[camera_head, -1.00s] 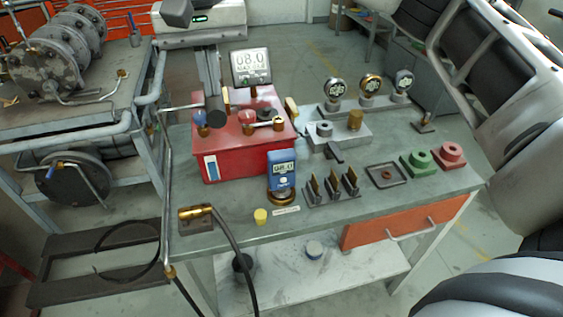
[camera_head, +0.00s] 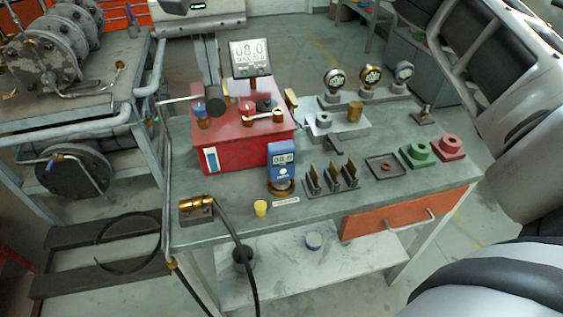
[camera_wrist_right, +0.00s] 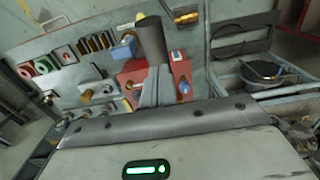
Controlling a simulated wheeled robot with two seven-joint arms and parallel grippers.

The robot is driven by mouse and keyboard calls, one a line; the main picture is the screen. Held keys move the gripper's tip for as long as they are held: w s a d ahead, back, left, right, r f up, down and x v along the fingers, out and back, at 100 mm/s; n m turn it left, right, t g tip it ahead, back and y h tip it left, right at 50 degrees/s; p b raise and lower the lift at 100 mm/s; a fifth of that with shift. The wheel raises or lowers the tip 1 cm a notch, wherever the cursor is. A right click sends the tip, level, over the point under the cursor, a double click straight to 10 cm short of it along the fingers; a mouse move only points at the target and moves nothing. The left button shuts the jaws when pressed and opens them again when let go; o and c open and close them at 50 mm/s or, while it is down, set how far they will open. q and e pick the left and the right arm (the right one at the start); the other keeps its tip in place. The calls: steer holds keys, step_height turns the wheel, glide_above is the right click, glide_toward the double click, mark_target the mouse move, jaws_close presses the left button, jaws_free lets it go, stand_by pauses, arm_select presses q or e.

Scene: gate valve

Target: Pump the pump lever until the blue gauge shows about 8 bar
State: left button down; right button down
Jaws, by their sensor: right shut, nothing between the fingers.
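The blue gauge (camera_head: 282,160) stands upright on the bench in front of the red pump box (camera_head: 245,149). Its small display seems to read 08.0. A larger display (camera_head: 250,54) behind the box also reads 08.0. In the right wrist view the black grip (camera_wrist_right: 151,40) hides the fingertips; contact is unclear. My left gripper is not in view.
On the bench (camera_head: 350,200) are three round gauges (camera_head: 370,75), a block with a brass knob (camera_head: 355,110), slotted brass pieces, green (camera_head: 417,154) and red (camera_head: 450,147) blocks, and a yellow cap (camera_head: 261,208). A hose (camera_head: 238,250) hangs off the front edge.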

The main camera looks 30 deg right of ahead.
steer(key=shift+r, duration=0.1)
stand_by(0.4)
step_height(320, 180, up, 5)
steer(key=p, duration=0.4)
stand_by(0.4)
